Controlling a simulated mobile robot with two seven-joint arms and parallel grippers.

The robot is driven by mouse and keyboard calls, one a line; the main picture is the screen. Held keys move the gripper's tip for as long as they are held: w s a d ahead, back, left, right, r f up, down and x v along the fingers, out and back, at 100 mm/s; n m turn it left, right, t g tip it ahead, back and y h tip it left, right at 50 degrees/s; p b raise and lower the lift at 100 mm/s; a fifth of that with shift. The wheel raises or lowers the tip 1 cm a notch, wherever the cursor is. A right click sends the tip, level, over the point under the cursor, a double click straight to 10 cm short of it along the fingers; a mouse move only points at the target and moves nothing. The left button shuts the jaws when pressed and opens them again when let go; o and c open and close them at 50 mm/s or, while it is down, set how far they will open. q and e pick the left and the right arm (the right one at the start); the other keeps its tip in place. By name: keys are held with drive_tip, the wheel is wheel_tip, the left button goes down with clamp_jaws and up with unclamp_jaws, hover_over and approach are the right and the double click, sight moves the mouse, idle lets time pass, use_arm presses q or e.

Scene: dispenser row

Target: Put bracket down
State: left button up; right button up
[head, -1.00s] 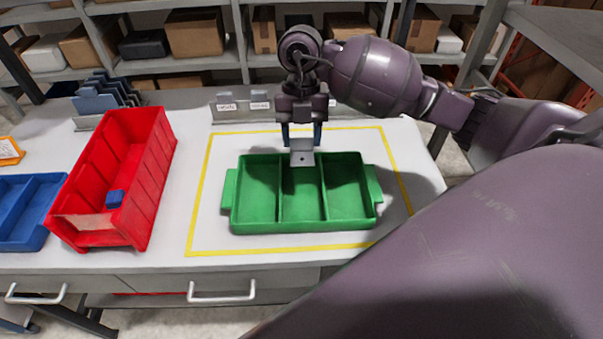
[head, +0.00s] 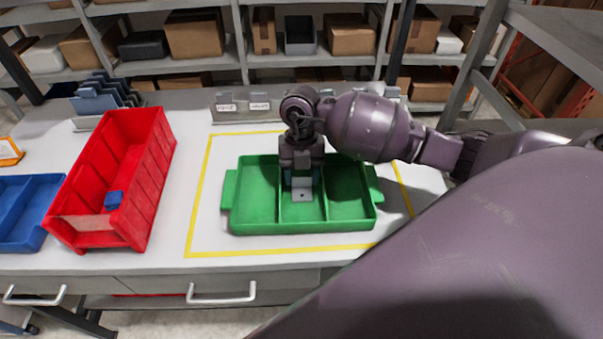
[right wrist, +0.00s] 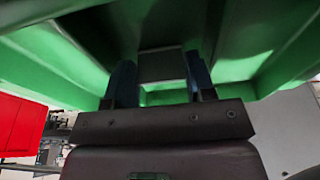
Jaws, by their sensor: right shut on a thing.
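The bracket (head: 302,190) is a small light grey metal piece with a hole, in the head view at the middle compartment of the green tray (head: 258,227). My right gripper (head: 302,176) is shut on it from above, inside the tray's outline. In the right wrist view the bracket (right wrist: 162,66) shows dark between the two blue fingers, with the green tray walls (right wrist: 240,40) around it. I cannot tell whether the bracket touches the tray floor. The left and right compartments look empty. My left gripper is out of view.
The tray lies inside a yellow outline (head: 197,200) on the white table. A red bin (head: 150,190) with a blue piece (head: 114,200) stands to the left, beside a blue tray (head: 40,215). Blue-grey plates (head: 105,92) stand in a rack behind. Shelves with boxes are at the back.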

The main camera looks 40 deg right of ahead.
drive_tip(key=shift+f, duration=0.1)
drive_tip(key=o, duration=0.7)
drive_tip(key=shift+c, duration=0.2)
drive_tip(key=v, duration=1.2)
